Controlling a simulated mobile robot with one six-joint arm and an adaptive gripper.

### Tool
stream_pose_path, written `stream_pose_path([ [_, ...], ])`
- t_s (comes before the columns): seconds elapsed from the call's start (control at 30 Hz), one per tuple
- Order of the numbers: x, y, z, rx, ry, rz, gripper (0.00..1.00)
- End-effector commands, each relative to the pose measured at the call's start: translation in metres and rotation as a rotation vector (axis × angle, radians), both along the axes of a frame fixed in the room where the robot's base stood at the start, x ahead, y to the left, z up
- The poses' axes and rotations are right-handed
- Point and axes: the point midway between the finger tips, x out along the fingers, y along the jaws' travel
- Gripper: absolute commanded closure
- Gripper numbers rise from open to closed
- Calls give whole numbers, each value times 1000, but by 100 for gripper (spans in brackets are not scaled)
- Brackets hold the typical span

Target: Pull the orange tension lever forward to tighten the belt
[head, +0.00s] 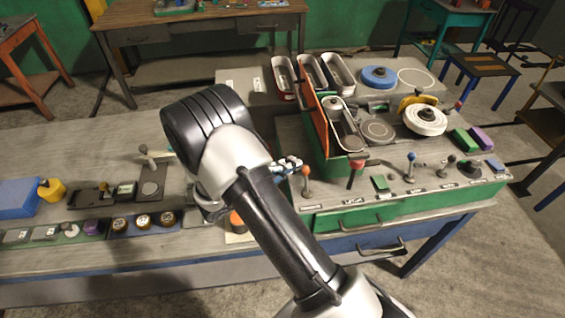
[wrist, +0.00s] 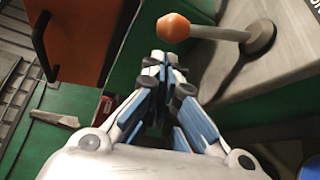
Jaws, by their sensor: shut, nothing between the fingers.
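The orange tension lever (head: 306,179) stands at the front left corner of the green machine, with an orange ball knob on a thin metal rod. In the wrist view the orange lever (wrist: 173,28) shows large near the top, its rod running right to a round base. My gripper (head: 291,164) is just left of the lever in the head view. In the wrist view my gripper (wrist: 163,60) has its fingertips together and empty, close to the knob but seemingly apart from it. The belt (head: 347,132) appears to loop round the pulleys behind an upright orange panel.
The orange panel (head: 316,112) stands upright behind the lever; its dark handle (wrist: 42,45) shows in the wrist view. Green drawers (head: 345,215) lie below. My arm hides part of the bench.

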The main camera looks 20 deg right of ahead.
Motion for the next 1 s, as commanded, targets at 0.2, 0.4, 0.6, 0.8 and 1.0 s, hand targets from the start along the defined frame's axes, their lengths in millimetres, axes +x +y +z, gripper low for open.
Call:
stream_pose_path([
  [0.2, -9, 1, 3, 0, -1, -1, 100],
  [0.4, -9, 1, 3, 0, -1, -1, 100],
  [0.6, -10, 1, 3, -3, -10, -1, 100],
  [0.8, -12, 2, 5, -15, -52, -1, 100],
  [1.0, -14, 2, 7, -22, -78, -1, 100],
])
